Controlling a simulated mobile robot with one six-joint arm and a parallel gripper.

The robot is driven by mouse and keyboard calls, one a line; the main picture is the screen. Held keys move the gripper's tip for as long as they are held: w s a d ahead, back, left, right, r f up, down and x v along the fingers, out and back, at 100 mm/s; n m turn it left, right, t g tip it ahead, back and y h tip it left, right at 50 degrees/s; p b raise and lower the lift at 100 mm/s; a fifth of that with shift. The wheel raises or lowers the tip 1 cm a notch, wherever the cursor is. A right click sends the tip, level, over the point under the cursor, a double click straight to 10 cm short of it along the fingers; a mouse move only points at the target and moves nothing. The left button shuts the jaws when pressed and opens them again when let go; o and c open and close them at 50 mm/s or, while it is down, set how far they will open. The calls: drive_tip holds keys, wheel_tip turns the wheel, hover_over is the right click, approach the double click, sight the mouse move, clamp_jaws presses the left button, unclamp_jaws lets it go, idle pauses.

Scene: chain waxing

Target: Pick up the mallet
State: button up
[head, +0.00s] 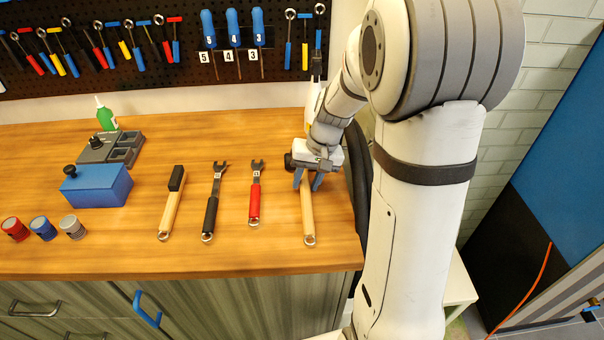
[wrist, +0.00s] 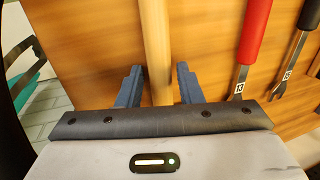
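The mallet (head: 308,218) lies on the wooden workbench at the right of the row of tools. Its pale wooden handle points to the bench's front edge, with a metal ring at the end. A dark part shows beside my gripper at the far end, and the rest there is hidden. My gripper (head: 308,184) is over the handle with its fingers pointing down. In the wrist view the handle (wrist: 156,45) runs between the two blue-grey fingers of my gripper (wrist: 159,85). The fingers are open, with a gap on each side of the handle.
A red-handled wrench (head: 254,200) lies just left of the mallet, then a black-handled wrench (head: 211,208) and a wooden-handled tool with a black head (head: 172,200). A blue box (head: 97,188) and several small cans stand farther left. A tool pegboard (head: 150,70) hangs behind.

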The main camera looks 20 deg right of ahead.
sight(307, 182)
drive_tip(key=shift+f, duration=0.1)
clamp_jaws()
idle(0.3)
wheel_tip(307, 182, up, 10)
idle(0.7)
